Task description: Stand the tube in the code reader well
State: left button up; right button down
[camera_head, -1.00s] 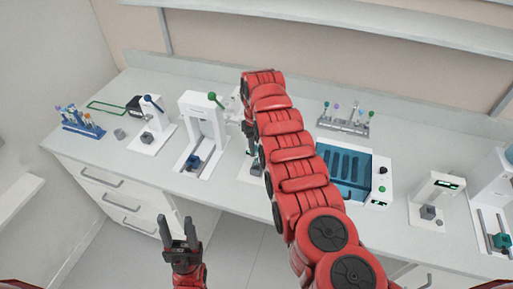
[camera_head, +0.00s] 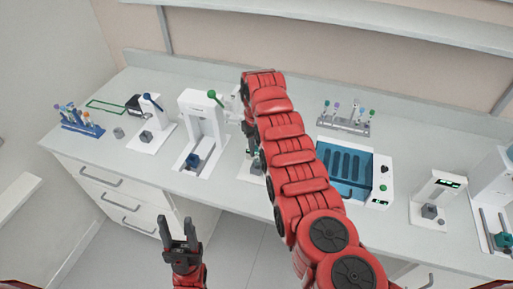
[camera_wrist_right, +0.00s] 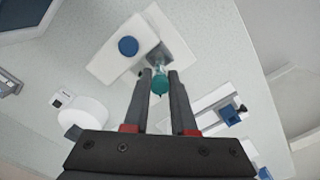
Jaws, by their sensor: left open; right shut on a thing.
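My right gripper (camera_wrist_right: 160,74) is shut on a tube with a teal cap (camera_wrist_right: 159,85) in the right wrist view. The tube's body is mostly hidden beyond the cap. It lines up in this view with a grey block (camera_wrist_right: 166,52) on a white device (camera_wrist_right: 112,48) with a blue round top. I cannot tell whether the tube is inside the block or above it. In the head view my red right arm hides most of this spot, and a grey block (camera_head: 257,166) shows at its edge. My left gripper (camera_head: 178,228) is open and empty in front of the bench.
Left on the bench are a blue tube rack (camera_head: 82,128), a white device with a blue handle (camera_head: 150,135) and one with a green knob (camera_head: 200,130). Right are a blue-lidded unit (camera_head: 345,170), a grey tube rack (camera_head: 345,124) and a white device with a display (camera_head: 440,185).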

jog(key=shift+f, duration=0.25)
jog(key=shift+w+f+b, duration=0.1)
jog(key=shift+f+b, duration=0.3)
jog(key=shift+b, duration=0.15)
jog(key=shift+f, duration=0.2)
dwell(0.3)
jog(key=shift+f+b, duration=0.45)
jog(key=c, duration=0.7)
grip_release()
jog(key=shift+o, duration=0.2)
